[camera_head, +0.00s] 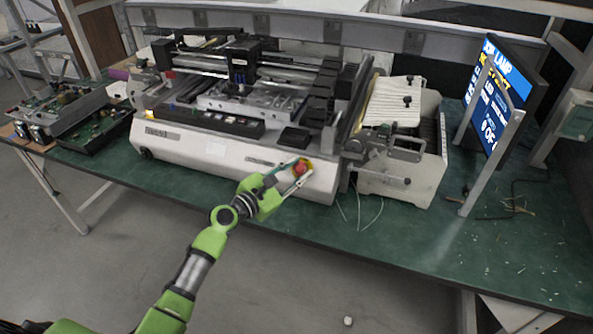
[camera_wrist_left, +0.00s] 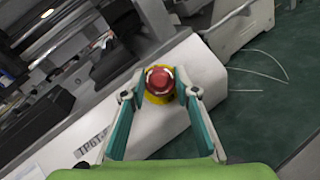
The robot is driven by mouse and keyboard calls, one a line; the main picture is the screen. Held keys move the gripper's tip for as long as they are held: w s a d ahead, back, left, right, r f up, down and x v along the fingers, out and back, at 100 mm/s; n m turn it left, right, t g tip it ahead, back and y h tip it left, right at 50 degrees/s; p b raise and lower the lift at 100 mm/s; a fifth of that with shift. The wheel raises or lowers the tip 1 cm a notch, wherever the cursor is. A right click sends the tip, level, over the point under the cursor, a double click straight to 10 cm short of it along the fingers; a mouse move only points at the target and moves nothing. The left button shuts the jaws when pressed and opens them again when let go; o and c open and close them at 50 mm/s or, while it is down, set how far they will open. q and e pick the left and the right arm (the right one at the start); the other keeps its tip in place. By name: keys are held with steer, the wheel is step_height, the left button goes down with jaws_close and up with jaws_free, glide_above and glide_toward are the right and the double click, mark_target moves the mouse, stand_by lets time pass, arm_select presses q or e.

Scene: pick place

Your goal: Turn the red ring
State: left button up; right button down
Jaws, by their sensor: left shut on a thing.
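The red ring (camera_head: 300,168) is a round red knob on a yellow base, on the front right face of the white machine (camera_head: 225,150). In the left wrist view the red ring (camera_wrist_left: 160,79) sits in the middle, with the yellow base around it. My left gripper (camera_head: 297,172) reaches it from the front. In the left wrist view its two fingers (camera_wrist_left: 159,90) stand on either side of the red ring, with their tips shut on it. My right gripper is not in view.
The machine stands on a green table (camera_head: 430,240). A lit screen (camera_head: 493,95) on a metal stand is at the right. Circuit boards in trays (camera_head: 65,115) lie at the left. Thin wires hang by the machine's right end. The table's front right is mostly clear.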

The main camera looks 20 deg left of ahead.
arm_select(q)
steer(key=o, duration=1.1)
steer(key=v, duration=1.2)
